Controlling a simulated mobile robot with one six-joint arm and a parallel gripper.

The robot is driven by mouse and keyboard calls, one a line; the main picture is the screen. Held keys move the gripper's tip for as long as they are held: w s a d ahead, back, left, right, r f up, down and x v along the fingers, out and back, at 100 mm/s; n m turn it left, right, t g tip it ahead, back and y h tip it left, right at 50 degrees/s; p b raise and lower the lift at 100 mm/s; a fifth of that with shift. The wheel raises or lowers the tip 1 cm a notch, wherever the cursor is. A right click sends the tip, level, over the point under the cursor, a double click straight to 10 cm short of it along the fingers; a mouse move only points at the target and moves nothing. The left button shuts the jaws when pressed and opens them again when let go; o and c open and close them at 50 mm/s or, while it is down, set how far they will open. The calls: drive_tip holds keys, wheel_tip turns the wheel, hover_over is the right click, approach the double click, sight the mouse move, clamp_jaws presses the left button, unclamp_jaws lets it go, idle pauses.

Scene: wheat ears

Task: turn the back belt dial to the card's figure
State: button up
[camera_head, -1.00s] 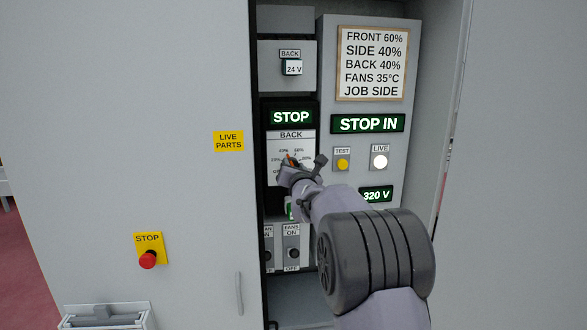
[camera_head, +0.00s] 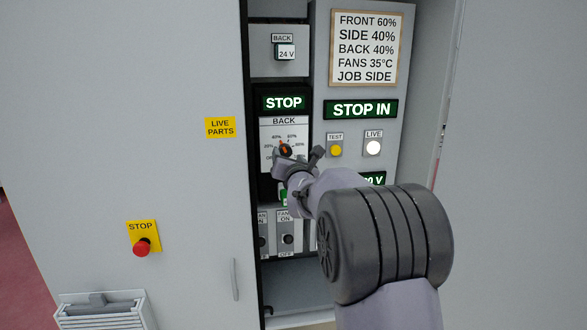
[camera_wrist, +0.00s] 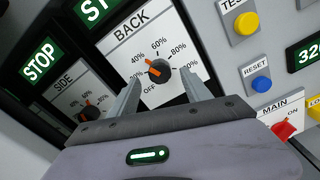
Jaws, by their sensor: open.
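The head view also shows the dial (camera_head: 285,149), partly hidden by my gripper. The card (camera_head: 366,47) reads BACK 40%. My gripper (camera_wrist: 161,79) is open and empty. Its fingers lie left and right of the dial in the wrist view, with clear gaps to the knob. I cannot tell how far they are from the plate.
The SIDE dial (camera_wrist: 91,103) is left of the BACK plate in the wrist view. A yellow TEST button (camera_wrist: 244,22), a blue RESET button (camera_wrist: 261,84) and a red MAIN switch (camera_wrist: 284,129) are to the right. The cabinet wall (camera_head: 180,180) borders the opening on the left.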

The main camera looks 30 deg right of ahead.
drive_tip(key=v, duration=1.3)
drive_tip(key=shift+s+p, duration=0.35)
drive_tip(key=shift+p, duration=0.1)
drive_tip(key=shift+a+r, duration=0.1)
drive_tip(key=shift+a, duration=0.05)
drive_tip(key=s+a+f+m+g+y, duration=0.2)
drive_tip(key=s+a+f+m+g, duration=0.2)
drive_tip(key=s+a+m, duration=0.3)
drive_tip(key=s+a+f+m+g+y, duration=0.2)
drive_tip(key=s+a+m, duration=0.5)
drive_tip(key=s+m, duration=0.8)
drive_tip(key=s+a+f+m+g+y, duration=0.3)
drive_tip(key=s+a+f+m+g, duration=0.2)
drive_tip(key=s+m, duration=0.6)
wheel_tip(320, 180, down, 2)
drive_tip(key=shift+s+a+f+g, duration=0.1)
drive_tip(key=shift+s+a+g, duration=0.2)
drive_tip(key=shift+s+a, duration=0.55)
drive_tip(key=shift+o, duration=0.2)
drive_tip(key=shift+w+a, duration=0.2)
drive_tip(key=shift+w, duration=0.05)
